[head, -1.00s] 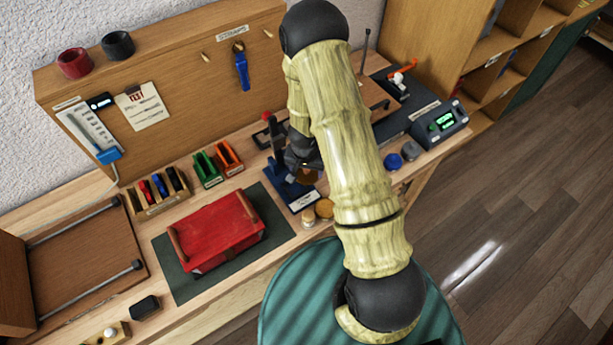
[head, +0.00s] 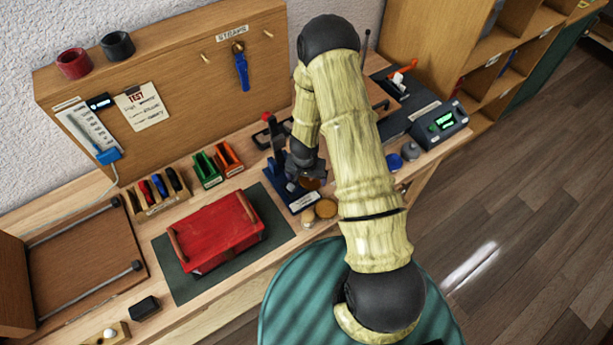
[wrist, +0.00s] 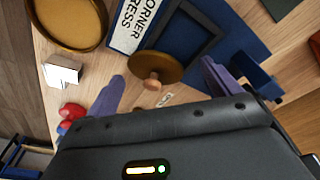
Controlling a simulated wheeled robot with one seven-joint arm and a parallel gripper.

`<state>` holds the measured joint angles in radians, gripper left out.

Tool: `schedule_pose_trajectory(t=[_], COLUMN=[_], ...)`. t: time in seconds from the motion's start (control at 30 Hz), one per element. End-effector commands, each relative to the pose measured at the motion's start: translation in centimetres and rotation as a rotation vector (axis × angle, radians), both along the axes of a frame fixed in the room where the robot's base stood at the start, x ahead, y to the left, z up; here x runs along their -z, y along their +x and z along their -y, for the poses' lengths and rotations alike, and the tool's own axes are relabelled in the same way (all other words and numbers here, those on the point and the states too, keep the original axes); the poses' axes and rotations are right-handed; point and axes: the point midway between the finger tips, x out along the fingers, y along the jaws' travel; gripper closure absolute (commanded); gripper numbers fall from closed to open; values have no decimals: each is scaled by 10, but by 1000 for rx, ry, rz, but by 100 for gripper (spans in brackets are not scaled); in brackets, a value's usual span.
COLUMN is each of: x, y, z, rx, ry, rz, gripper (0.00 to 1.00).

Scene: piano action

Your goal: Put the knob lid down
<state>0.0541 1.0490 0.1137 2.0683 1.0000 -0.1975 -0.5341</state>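The knob lid is a brown disc (wrist: 158,66) with a small wooden knob (wrist: 152,83). In the wrist view it lies between and just beyond my fingers, in front of the blue corner press (wrist: 228,45). In the head view the lid (head: 310,184) shows just below my gripper (head: 300,172), over the press base. My gripper (wrist: 160,88) has its two purple-grey fingers spread wide, with a clear gap on each side of the knob. I cannot tell whether the lid rests on the base or on something under it.
A round, tan-rimmed container (wrist: 70,22) stands beside the press label (wrist: 135,22). A red box (head: 215,232) sits on a green mat to the left. Blue (head: 394,161) and grey (head: 410,150) round pieces are to the right. The press lever stands close to my gripper.

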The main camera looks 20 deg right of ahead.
Motion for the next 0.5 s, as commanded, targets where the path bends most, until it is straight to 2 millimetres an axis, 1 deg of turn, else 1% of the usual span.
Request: schedule_pose_trajectory(t=[0.27,0.37,0.5], x=[-5,-13,-31], y=[0,-1,-3], z=[0,-1,-3], rx=[-1,-2,-3], ry=[-1,-1,-2], rz=[1,2,3], gripper=[11,11,11])
